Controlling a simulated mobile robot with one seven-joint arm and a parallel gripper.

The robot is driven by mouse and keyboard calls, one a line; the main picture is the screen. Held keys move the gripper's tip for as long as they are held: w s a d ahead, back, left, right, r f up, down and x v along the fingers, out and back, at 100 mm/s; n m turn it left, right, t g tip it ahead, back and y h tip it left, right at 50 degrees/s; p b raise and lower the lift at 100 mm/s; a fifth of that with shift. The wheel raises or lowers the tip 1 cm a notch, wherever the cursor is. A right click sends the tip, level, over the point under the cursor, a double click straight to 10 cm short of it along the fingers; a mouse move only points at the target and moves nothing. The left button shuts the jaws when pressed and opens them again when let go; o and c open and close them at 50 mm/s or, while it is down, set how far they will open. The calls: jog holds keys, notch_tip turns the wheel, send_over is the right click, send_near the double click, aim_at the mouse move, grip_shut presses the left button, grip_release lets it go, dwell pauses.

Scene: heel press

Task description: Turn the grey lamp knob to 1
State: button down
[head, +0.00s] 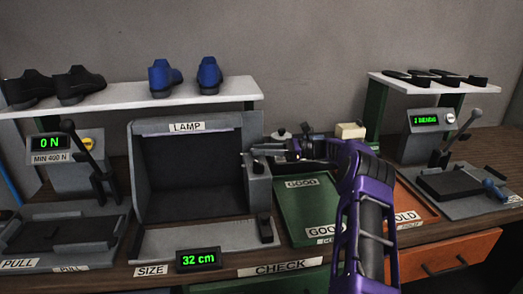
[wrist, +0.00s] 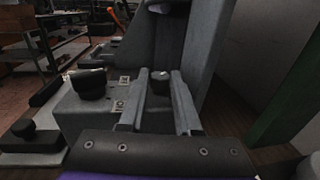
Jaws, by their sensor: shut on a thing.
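The grey lamp knob (wrist: 160,84) sits between my gripper's two fingers in the wrist view, with a small pale mark on its top. My gripper (wrist: 161,78) is shut on it. In the head view my gripper (head: 262,152) reaches in from the right to the upper right side of the lamp box (head: 143,170); the knob is hard to make out there. Small pale labels (wrist: 119,105) lie left of the fingers, too small to read surely. I cannot tell which number the knob's mark faces.
A larger black knob (wrist: 90,84) stands left of my fingers on the same housing. A green GOOD board (head: 300,207) lies below my arm. A shelf with black and blue shoes (head: 209,75) is above the lamp box.

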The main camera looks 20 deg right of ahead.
jog(key=shift+n+g, duration=0.3)
jog(key=shift+g, duration=0.2)
jog(key=c, duration=0.6)
grip_release()
